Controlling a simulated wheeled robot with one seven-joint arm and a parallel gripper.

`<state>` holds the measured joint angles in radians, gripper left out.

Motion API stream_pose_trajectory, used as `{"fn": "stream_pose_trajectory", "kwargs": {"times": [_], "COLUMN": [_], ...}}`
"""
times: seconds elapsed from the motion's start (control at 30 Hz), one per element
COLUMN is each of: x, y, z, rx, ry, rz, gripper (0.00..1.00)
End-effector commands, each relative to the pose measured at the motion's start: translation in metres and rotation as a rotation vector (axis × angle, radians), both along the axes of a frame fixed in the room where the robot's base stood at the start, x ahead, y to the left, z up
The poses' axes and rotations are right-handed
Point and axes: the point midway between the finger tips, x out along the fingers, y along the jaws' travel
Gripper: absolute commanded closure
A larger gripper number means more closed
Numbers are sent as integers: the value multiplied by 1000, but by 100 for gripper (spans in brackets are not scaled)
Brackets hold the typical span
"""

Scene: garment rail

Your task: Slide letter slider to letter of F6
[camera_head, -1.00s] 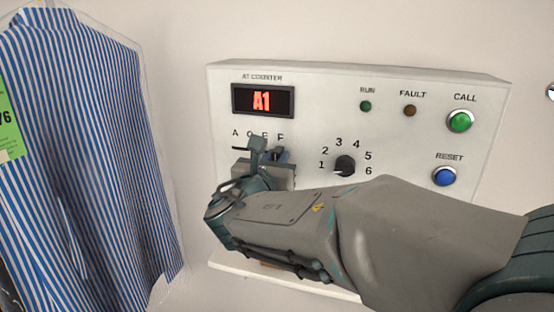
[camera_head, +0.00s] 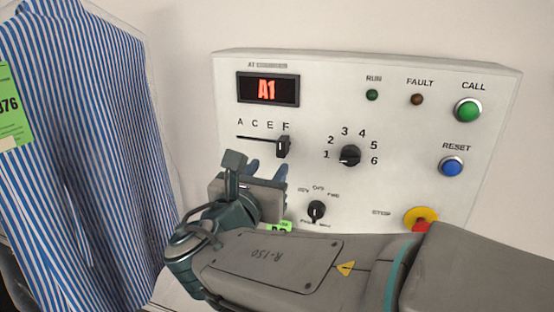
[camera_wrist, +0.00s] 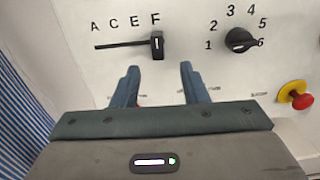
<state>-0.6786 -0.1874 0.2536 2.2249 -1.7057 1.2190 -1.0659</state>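The letter slider (camera_head: 283,146) is a small black handle on a horizontal slot, at the right end under the letter F. It also shows under F in the wrist view (camera_wrist: 157,45). The black number knob (camera_head: 350,155) stands right of the slider, ringed by numbers 1 to 6.
The white panel also carries a smaller knob (camera_head: 317,210), a green CALL button (camera_head: 468,110), a blue RESET button (camera_head: 451,166) and a red stop button on yellow (camera_head: 421,219). A striped shirt (camera_head: 80,150) hangs at the left. My arm covers the lower panel.

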Motion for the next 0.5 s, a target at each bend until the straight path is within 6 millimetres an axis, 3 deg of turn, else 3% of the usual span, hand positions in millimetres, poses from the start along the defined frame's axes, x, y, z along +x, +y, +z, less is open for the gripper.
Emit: {"fn": "stream_pose_trajectory", "kwargs": {"times": [0.2, 0.5], "x": [-28, -35], "y": [8, 9], "z": [0, 0], "rx": [0, -1], "ry": [0, 0], "rz": [0, -1], "gripper": [60, 60]}}
